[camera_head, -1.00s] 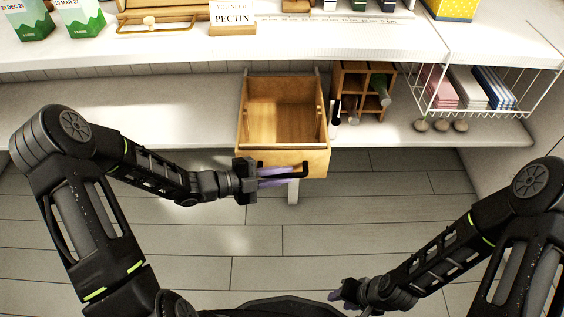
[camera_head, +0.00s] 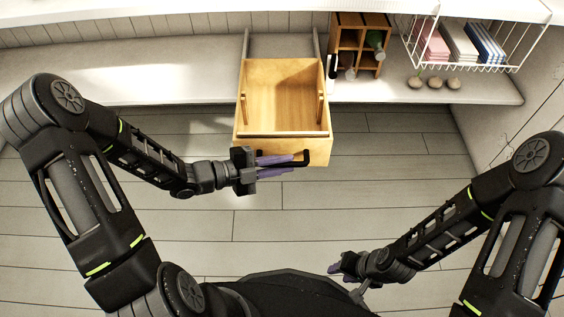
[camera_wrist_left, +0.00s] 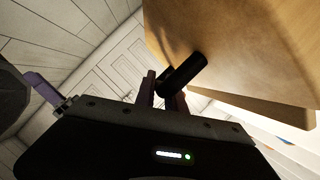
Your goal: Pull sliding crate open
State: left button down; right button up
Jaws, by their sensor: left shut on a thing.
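The wooden sliding crate (camera_head: 242,122) is pulled well out past the front edge of the lower shelf, on its rails. It looks empty. A black bar handle (camera_head: 318,158) is on its front. My left gripper (camera_head: 291,160) is shut on the handle, with its purple fingers at the bar. In the left wrist view the black handle (camera_wrist_left: 184,73) sits between the fingers, close to the crate's wooden front (camera_wrist_left: 230,50). My right gripper (camera_head: 338,266) is low at the right, away from the crate; its finger opening is too small to judge.
A wooden bottle rack (camera_head: 347,38) stands on the lower shelf (camera_head: 170,85), right of the crate. A white wire basket (camera_head: 468,66) with folded cloths (camera_head: 458,45) hangs further right, above several round stones (camera_head: 434,82). The floor (camera_head: 290,215) in front is clear.

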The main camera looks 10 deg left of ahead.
pick_arm(q)
jog(key=c, duration=1.4)
grip_release()
jog(key=shift+a, duration=0.1)
jog(key=p+v, duration=0.2)
jog(key=v, duration=0.5)
jog(key=shift+s+a+r, duration=0.15)
jog(key=shift+s+a, duration=0.05)
jog(key=shift+a, duration=0.05)
